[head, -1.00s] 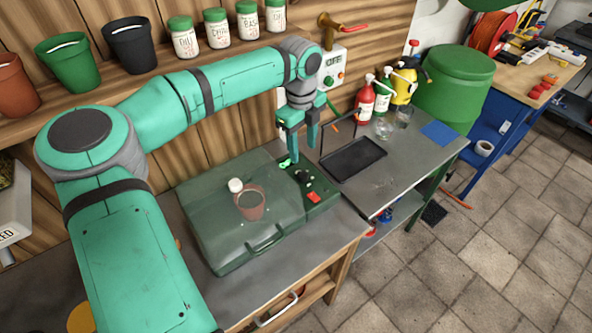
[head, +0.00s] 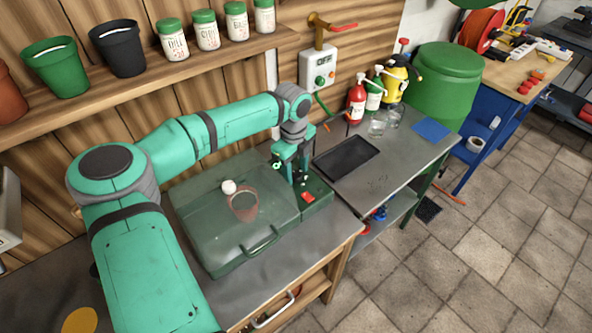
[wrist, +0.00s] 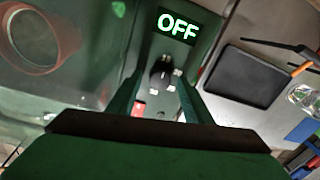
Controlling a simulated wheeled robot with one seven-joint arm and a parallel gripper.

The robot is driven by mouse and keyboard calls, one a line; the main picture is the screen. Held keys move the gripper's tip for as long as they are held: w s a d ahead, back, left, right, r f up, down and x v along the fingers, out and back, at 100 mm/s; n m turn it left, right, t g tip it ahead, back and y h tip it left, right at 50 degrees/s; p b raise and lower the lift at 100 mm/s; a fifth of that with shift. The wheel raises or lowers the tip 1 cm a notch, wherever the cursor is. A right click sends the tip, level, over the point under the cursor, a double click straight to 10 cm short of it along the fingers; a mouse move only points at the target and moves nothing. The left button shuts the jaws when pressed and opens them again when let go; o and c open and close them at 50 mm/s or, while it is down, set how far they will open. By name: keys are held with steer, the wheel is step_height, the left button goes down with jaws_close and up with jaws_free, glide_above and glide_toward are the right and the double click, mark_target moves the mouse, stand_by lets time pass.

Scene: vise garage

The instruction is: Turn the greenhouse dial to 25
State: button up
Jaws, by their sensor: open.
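The greenhouse (head: 225,250) is a translucent green box on the workbench with a terracotta pot (head: 243,206) inside. Its control panel (head: 318,197) is on the right side. In the wrist view the black dial (wrist: 161,74) sits on the green panel, with small white marks around it. The display (wrist: 177,26) beside it reads OFF in lit letters. My gripper (head: 292,178) is open above the panel. In the wrist view its fingers (wrist: 160,92) stand either side of the dial, with a visible gap. A red switch (head: 308,197) is near the dial; the dial is mostly hidden in the head view.
A black tray (head: 346,158) lies right of the panel on the grey bench. Red, green and yellow bottles (head: 357,100) and glass jars stand farther back. A wall box (head: 319,72) with a tap is behind. A shelf of pots and jars runs above my arm.

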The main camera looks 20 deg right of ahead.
steer(key=shift+c, duration=0.7)
steer(key=c, duration=0.9)
